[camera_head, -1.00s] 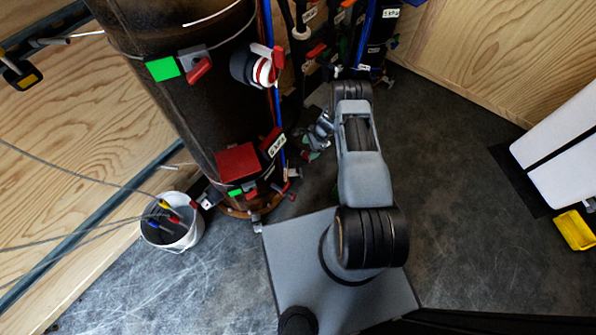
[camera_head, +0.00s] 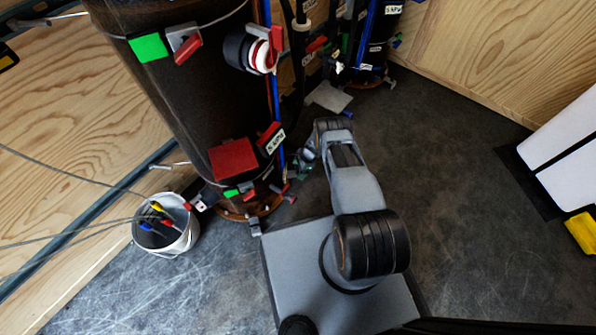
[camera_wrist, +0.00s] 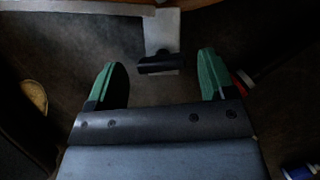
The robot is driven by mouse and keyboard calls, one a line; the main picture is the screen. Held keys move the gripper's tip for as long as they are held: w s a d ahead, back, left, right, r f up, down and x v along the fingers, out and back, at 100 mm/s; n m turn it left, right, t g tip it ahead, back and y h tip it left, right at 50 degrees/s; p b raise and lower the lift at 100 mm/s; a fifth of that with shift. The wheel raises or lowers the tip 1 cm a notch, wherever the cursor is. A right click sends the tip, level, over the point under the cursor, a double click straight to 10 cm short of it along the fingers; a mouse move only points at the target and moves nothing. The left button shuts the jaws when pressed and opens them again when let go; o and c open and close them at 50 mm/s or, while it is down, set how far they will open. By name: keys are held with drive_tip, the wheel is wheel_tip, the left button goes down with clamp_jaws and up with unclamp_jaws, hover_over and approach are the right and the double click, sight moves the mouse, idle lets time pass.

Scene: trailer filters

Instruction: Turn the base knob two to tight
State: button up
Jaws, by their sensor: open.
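In the wrist view, a dark bar-shaped knob (camera_wrist: 160,64) sits on a pale metal plate (camera_wrist: 162,28) below a rust-coloured rim. My gripper (camera_wrist: 158,58) is open, with its green fingertips to the left and right of the knob and apart from it. I cannot tell how far the knob is from the fingers in depth, nor how tight it is. In the head view, my gripper (camera_head: 304,163) is small and partly hidden beside the lower right of the big dark tank (camera_head: 150,85). Small brackets, such as this front one (camera_head: 255,226), stand around the tank's base. I cannot tell which is knob two.
A white bucket (camera_head: 185,238) with cables stands left of the tank. A red box (camera_head: 233,158) and a red-handled valve (camera_head: 262,50) stick out from the tank. A second dark tank (camera_head: 372,45) stands behind.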

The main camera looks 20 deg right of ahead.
drive_tip(key=shift+a+f, duration=0.2)
drive_tip(key=shift+f, duration=0.15)
drive_tip(key=c, duration=0.9)
drive_tip(key=shift+s+m+t, duration=0.1)
drive_tip(key=shift+m+t, duration=0.2)
drive_tip(key=shift+m, duration=0.5)
drive_tip(key=shift+c, duration=0.2)
drive_tip(key=o, duration=0.9)
drive_tip(key=shift+o, duration=0.2)
drive_tip(key=w+p+v, duration=0.1)
drive_tip(key=p+v, duration=0.4)
drive_tip(key=v, duration=0.8)
drive_tip(key=shift+s+d+r+p, duration=0.2)
drive_tip(key=shift+s+r+p, duration=0.15)
drive_tip(key=shift+s+r, duration=0.1)
drive_tip(key=shift+f, duration=0.1)
